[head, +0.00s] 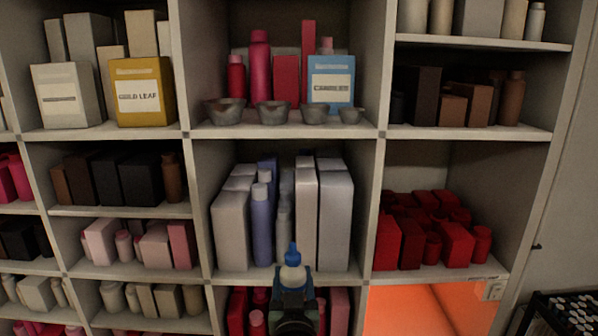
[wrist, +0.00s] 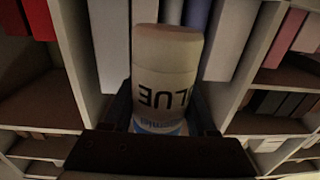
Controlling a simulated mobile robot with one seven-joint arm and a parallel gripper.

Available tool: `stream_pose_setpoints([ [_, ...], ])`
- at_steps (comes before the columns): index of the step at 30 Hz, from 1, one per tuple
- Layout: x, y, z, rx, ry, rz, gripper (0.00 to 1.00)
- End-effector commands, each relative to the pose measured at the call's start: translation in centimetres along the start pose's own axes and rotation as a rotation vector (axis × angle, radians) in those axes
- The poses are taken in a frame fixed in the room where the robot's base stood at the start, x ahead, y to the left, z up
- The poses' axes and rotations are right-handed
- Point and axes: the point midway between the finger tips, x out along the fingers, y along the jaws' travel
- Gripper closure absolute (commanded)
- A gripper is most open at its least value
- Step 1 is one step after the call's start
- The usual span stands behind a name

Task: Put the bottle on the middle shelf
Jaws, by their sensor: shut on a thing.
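The bottle (head: 292,277) is small and whitish with a blue cap. It stands about upright in my gripper (head: 293,292), in front of the lower edge of the centre compartment. In the wrist view the bottle (wrist: 165,85) fills the middle, with dark lettering upside down, and my gripper's dark fingers (wrist: 162,110) close on its two sides. The middle shelf (head: 222,274) at the centre holds tall pale boxes (head: 307,215) and lavender bottles (head: 262,222) behind the bottle. How far the bottle is from the shelf edge is hard to tell.
The shelf above holds grey bowls (head: 272,113), a blue box (head: 331,82) and red bottles. Red boxes (head: 400,240) fill the compartment at right. Upright dividers (head: 374,200) bound the centre compartment. Little bare floor shows in front of the pale boxes.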

Motion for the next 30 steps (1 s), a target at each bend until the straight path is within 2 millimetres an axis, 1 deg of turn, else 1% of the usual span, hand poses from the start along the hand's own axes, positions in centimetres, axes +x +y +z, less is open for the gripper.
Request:
stream_pose_setpoints([
  [1,-1.4,0.0,3.4,0.000,-0.008,0.004,1.00],
  [2,-2.2,0.0,4.8,0.000,-0.008,0.007,1.00],
  [3,-3.3,0.1,6.8,-0.001,-0.008,0.011,1.00],
  [5,-5.1,0.1,9.5,-0.001,-0.008,0.016,1.00],
  [6,-6.4,0.1,11.3,0.000,-0.009,0.018,1.00],
  [8,-8.4,0.1,13.9,0.000,-0.008,0.022,1.00],
  [9,-9.8,0.1,15.5,0.000,-0.008,0.024,1.00],
  [11,-12.0,0.1,17.8,0.000,-0.007,0.027,1.00],
  [12,-13.5,0.1,19.3,0.000,-0.009,0.030,1.00],
  [14,-15.8,0.1,21.4,0.000,-0.008,0.032,1.00],
  [15,-17.4,0.1,22.6,0.000,-0.007,0.033,1.00],
  [19,-22.5,0.1,26.1,0.000,-0.007,0.036,1.00],
  [21,-24.8,0.1,27.4,0.000,-0.006,0.036,1.00],
  [24,-27.5,0.1,28.6,0.001,-0.003,0.037,1.00],
  [27,-29.3,0.1,29.3,0.001,0.000,0.036,1.00],
  [30,-30.2,0.0,29.6,0.000,0.001,0.035,1.00],
])
